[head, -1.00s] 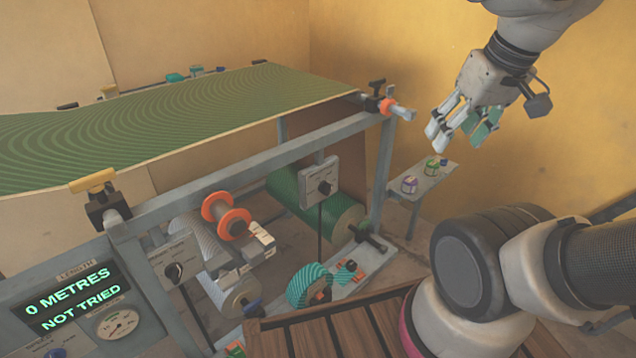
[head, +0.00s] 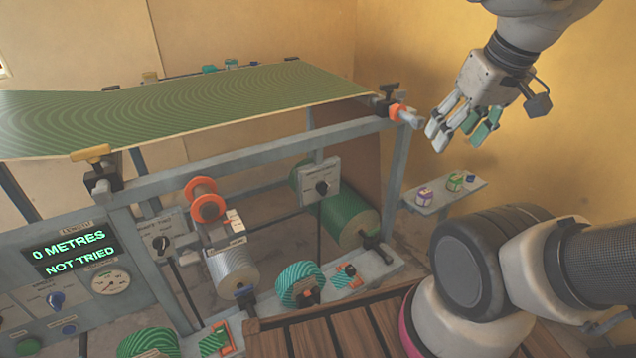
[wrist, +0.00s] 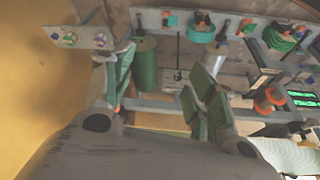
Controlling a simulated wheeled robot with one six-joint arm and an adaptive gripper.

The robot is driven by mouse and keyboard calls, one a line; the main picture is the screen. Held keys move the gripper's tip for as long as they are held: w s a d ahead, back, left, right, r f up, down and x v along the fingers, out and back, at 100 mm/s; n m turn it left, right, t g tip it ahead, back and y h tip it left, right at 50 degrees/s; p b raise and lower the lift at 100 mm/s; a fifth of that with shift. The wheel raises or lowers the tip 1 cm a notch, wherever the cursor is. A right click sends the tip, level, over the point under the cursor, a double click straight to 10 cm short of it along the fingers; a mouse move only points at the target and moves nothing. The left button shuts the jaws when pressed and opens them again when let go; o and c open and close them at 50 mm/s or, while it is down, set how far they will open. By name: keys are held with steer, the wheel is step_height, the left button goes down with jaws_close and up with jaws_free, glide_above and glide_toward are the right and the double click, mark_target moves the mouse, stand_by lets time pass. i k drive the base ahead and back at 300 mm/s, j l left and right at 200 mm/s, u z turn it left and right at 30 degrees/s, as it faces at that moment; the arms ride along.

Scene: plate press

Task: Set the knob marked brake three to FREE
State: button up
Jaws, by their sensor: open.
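The small lettering on both plates is too blurred to tell which is brake three or where each pointer stands. My gripper (head: 453,130) is open and empty, raised at the upper right of the press and apart from both knobs. Its spread fingers also show in the wrist view (wrist: 160,85).
The green sheet (head: 200,110) lies across the top of the frame. The display (head: 70,250) reads 0 METRES, NOT TRIED. A shelf (head: 436,201) holds small blocks. A slatted wooden surface (head: 320,330) is in front.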

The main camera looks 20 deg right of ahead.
mark_target(322, 187)
steer(key=k+j+u, duration=0.2)
steer(key=j, duration=0.6)
steer(key=j+u, duration=0.15)
steer(key=j, duration=0.6)
